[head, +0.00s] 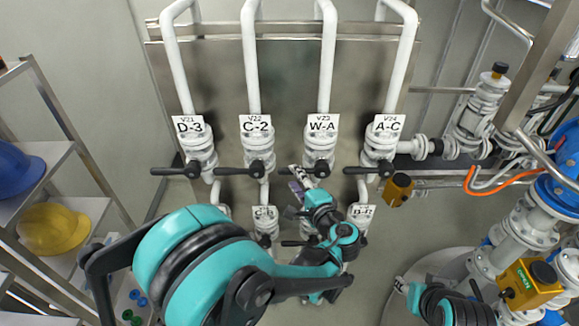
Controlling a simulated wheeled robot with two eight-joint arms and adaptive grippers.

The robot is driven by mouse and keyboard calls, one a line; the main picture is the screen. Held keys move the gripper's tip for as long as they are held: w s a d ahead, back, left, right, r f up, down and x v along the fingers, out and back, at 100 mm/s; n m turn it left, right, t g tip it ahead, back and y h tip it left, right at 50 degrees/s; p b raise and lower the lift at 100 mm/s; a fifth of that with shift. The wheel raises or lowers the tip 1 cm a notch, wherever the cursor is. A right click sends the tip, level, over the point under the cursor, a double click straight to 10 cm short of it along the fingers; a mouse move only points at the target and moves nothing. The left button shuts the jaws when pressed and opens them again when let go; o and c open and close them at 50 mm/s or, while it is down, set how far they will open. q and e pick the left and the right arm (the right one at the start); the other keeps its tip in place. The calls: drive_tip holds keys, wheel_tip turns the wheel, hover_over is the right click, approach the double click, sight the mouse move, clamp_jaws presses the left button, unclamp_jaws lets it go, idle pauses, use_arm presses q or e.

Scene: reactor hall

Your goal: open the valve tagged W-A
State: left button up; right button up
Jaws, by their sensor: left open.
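The valve tagged W-A (319,147) is a white flanged valve on a vertical pipe, third from the left in the upper row. Its black lever (284,171) points left, roughly across the pipe. My left wrist hides the area below the valve. My right arm shows only partly at the lower right, and its gripper is not visible.
Valves D-3 (200,152), C-2 (257,146) and A-C (380,146) stand beside it, their levers also pointing left. Lower tagged valves (265,214) sit close below. Shelves with a yellow helmet (50,230) are at left. Pipework with a yellow box (530,284) fills the right.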

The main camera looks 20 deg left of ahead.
sight(291, 173)
use_arm(q)
drive_tip(key=x, duration=0.5)
clamp_jaws()
